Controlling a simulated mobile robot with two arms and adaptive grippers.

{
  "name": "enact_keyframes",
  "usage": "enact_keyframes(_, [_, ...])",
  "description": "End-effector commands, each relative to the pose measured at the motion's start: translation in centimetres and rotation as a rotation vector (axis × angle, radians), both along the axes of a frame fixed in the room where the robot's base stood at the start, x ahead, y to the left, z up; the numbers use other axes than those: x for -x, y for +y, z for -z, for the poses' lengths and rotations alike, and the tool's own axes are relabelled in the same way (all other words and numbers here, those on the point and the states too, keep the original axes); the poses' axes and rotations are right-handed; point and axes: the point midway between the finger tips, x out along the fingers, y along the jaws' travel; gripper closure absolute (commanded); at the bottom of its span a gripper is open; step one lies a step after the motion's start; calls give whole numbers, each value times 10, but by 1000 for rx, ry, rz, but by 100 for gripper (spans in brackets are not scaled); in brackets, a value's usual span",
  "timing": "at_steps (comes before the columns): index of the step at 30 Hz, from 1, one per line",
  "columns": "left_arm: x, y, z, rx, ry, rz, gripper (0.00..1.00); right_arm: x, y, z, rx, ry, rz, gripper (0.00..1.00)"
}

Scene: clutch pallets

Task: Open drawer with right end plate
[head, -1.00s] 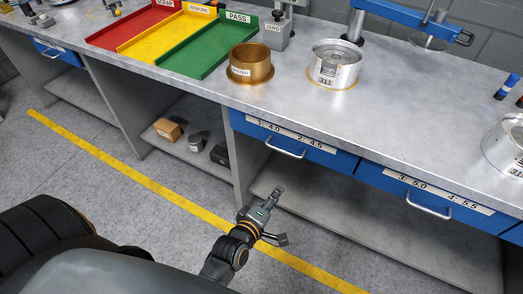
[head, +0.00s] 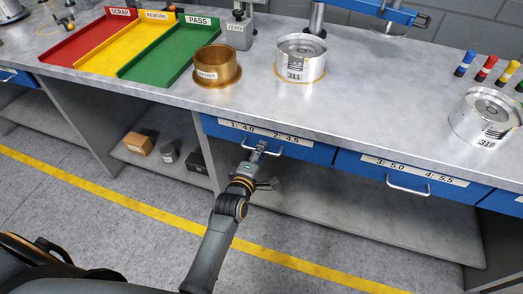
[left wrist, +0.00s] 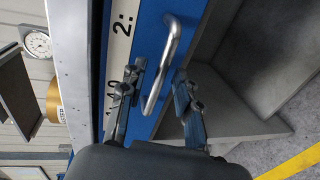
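A blue drawer (head: 318,153) under the bench carries a label plate (head: 262,132) reading "1: 4.0 2: 4.5". It looks closed. My left gripper (head: 262,148) is at its silver handle (head: 277,154). In the left wrist view the open fingers of my left gripper (left wrist: 158,76) stand on either side of the handle (left wrist: 162,62), with gaps visible. A second blue drawer (head: 345,164) to the right has a plate (head: 415,171) reading "3: 5.0 4: 5.5" and its own handle (head: 408,190); it looks closed too. My right gripper is not in view.
On the bench stand a brass ring (head: 217,68), a silver part (head: 301,60) and another silver part (head: 484,117). Red, yellow and green trays (head: 160,62) lie at the left. Boxes (head: 138,143) sit on the lower shelf. The floor before the drawers is clear.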

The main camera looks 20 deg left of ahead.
Motion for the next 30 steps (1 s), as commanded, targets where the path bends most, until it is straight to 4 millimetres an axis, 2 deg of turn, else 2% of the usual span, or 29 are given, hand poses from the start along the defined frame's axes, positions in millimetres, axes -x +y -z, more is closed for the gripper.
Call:
enact_keyframes(5, [-12, 0, 2, 1, -1, 0, 68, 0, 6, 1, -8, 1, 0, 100])
enact_keyframes(13, [-13, 0, 3, 0, 0, 0, 68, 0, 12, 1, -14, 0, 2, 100])
enact_keyframes(14, [-13, 0, 3, 0, 0, 0, 70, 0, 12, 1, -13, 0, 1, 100])
enact_keyframes(18, [-13, 0, 3, 0, 0, 0, 98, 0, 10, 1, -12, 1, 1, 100])
enact_keyframes(30, [-11, 0, 2, 0, 1, 0, 100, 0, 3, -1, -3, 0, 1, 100])
